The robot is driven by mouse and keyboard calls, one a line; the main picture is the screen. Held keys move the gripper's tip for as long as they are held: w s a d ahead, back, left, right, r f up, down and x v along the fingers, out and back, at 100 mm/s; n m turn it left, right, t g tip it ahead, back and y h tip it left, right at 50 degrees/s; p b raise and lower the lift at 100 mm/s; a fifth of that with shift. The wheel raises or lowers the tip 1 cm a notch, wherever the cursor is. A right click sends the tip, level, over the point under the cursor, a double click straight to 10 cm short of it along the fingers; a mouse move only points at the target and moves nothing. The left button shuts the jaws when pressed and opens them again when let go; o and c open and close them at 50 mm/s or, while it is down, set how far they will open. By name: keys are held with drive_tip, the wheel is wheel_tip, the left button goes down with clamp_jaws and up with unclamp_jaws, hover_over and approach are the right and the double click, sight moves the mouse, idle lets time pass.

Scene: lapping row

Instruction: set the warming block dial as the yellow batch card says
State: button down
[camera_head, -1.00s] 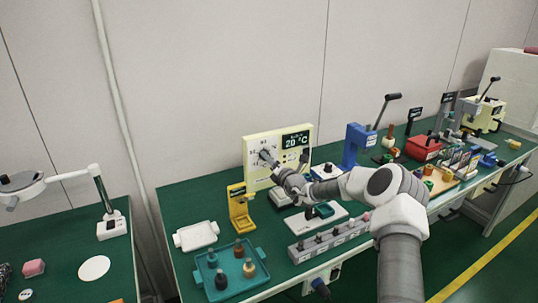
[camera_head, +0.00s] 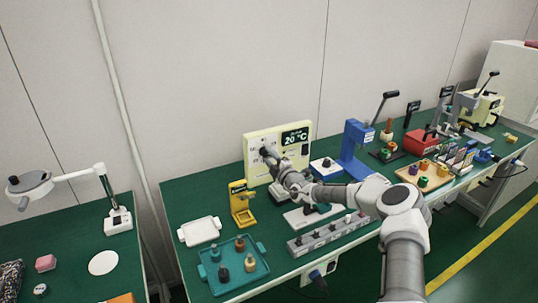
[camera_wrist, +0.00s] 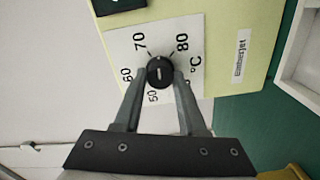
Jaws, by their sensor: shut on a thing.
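The warming block is a pale yellow panel (camera_head: 251,178) standing at the back of the green bench in the head view. Its display (camera_head: 295,137) reads 20 °C. In the wrist view its dial (camera_wrist: 160,72) is a round black knob with a light line, on a white scale plate (camera_wrist: 118,45) marked 50, 60, 70, 80 and °C. Which mark the dial points to is unclear. My gripper (camera_wrist: 159,80) is shut on the dial, a finger on either side; in the head view it reaches the panel (camera_head: 268,156). A yellow stand (camera_head: 241,206) carries a small dark label, too small to read.
A white tray (camera_head: 199,231) and a teal tray (camera_head: 209,279) with several pegs lie at front left. A grey rack (camera_head: 330,233) lies below my arm. A blue press (camera_head: 357,143) stands right of the panel. Green bench shows between them.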

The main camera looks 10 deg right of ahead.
drive_tip(key=m, duration=0.3)
drive_tip(key=shift+m, duration=0.4)
drive_tip(key=shift+f+m, duration=0.1)
drive_tip(key=shift+m, duration=2.1)
drive_tip(key=shift+c, duration=2.3)
unclamp_jaws()
drive_tip(key=shift+s+p, duration=0.15)
drive_tip(key=shift+p, duration=0.15)
drive_tip(key=shift+s+d, duration=0.15)
drive_tip(key=shift+s, duration=0.05)
drive_tip(key=p+v, duration=0.2)
drive_tip(key=v, duration=1.4)
drive_tip(key=shift+s, duration=0.4)
